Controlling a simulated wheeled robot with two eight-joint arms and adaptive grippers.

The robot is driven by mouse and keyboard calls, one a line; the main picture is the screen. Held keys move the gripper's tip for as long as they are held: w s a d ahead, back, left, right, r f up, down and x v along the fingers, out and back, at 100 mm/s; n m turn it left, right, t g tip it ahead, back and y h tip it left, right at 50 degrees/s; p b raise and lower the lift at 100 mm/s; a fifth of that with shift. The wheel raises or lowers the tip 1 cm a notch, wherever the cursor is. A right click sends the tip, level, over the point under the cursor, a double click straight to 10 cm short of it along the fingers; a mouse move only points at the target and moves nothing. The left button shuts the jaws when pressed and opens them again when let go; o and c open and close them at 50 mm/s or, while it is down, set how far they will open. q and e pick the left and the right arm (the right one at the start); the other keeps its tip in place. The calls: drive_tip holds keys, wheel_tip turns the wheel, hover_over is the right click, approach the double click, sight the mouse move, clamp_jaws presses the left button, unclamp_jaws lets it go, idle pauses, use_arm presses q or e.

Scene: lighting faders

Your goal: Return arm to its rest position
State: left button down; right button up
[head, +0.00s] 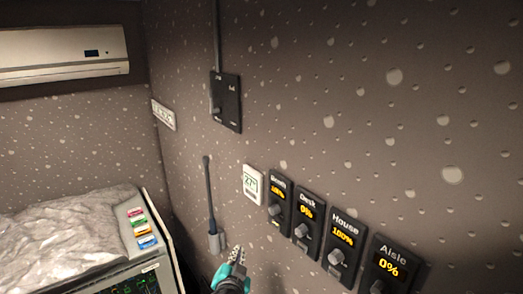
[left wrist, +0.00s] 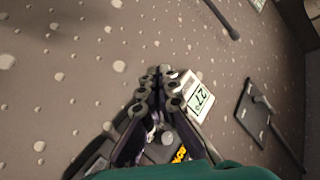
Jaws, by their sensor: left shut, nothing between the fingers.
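My left gripper (head: 237,254) shows at the bottom middle of the head view, its teal body cut by the lower edge. Its fingers are shut and empty, pointing up in front of the wall, left of the fader panels. In the left wrist view the closed fingers (left wrist: 157,88) overlap the edge of the white thermostat. The fader panels, each with a knob, are labelled Desk (head: 308,211), House (head: 343,240) and Aisle (head: 393,268), reading 0%, 100% and 0%. A further panel (head: 279,197) left of Desk has a blurred label. My right gripper is not in view.
A white thermostat (head: 253,184) reading 27 hangs left of the panels. A black switch box (head: 226,101) with a conduit is higher up. A dark rod-like fixture (head: 209,195) hangs near the gripper. A console (head: 160,245) with coloured buttons stands at left. The upper right wall is bare.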

use_arm(q)
drive_tip(key=s+a+f+n+g+y+b, duration=0.1)
drive_tip(key=s+a+f+n+g+b, duration=0.1)
drive_tip(key=s+a+f+b, duration=0.5)
drive_tip(key=s+a+f+n+g+y+b, duration=0.1)
drive_tip(key=s+a+f+n+g+b, duration=0.25)
drive_tip(key=f, duration=0.55)
drive_tip(key=s+a+f+n+g+h+b, duration=0.1)
drive_tip(key=s+f+g+b, duration=0.1)
drive_tip(key=s+f+b, duration=0.9)
wheel_tip(320, 180, down, 3)
drive_tip(key=s, duration=0.2)
drive_tip(key=shift+s+f+g+b, duration=0.2)
drive_tip(key=shift+s+g+b, duration=0.15)
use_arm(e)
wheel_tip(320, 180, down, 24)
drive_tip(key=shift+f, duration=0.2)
